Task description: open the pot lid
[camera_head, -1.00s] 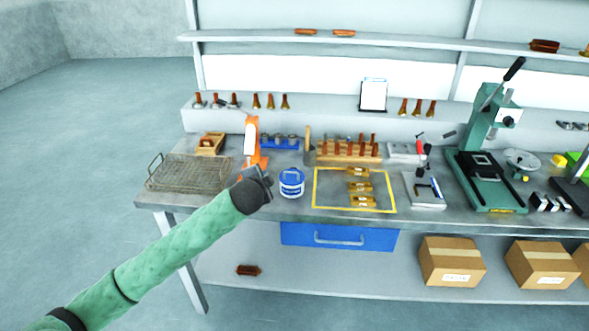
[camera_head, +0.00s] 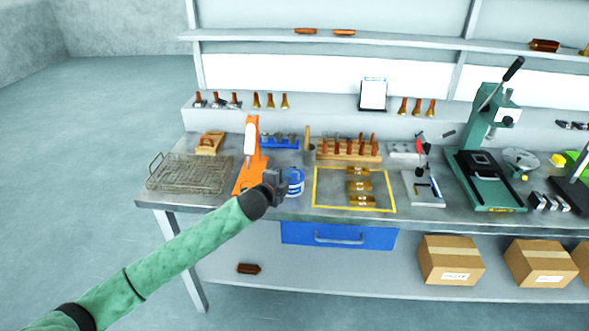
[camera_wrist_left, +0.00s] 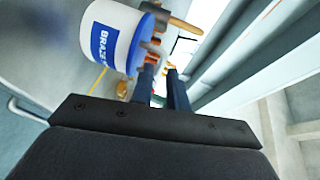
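The pot (camera_head: 294,184) is a small white tub with a blue label and a blue lid (camera_head: 297,174). It stands on the bench left of the yellow frame, and my left gripper (camera_head: 277,180) partly covers its left side. In the left wrist view the pot (camera_wrist_left: 105,38) appears tipped by the camera angle, with its lid (camera_wrist_left: 146,42) toward the fingers. The left gripper's fingers (camera_wrist_left: 163,66) stand apart, with a gap between them, close to the lid. I cannot tell whether they touch it. My right gripper is out of view.
An orange tool stand (camera_head: 250,160) and a wire basket (camera_head: 190,175) are left of the pot. A yellow frame (camera_head: 316,190) with brass parts lies right of it. A wooden rack (camera_head: 345,155) of tools stands behind. A blue drawer (camera_head: 338,237) hangs below.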

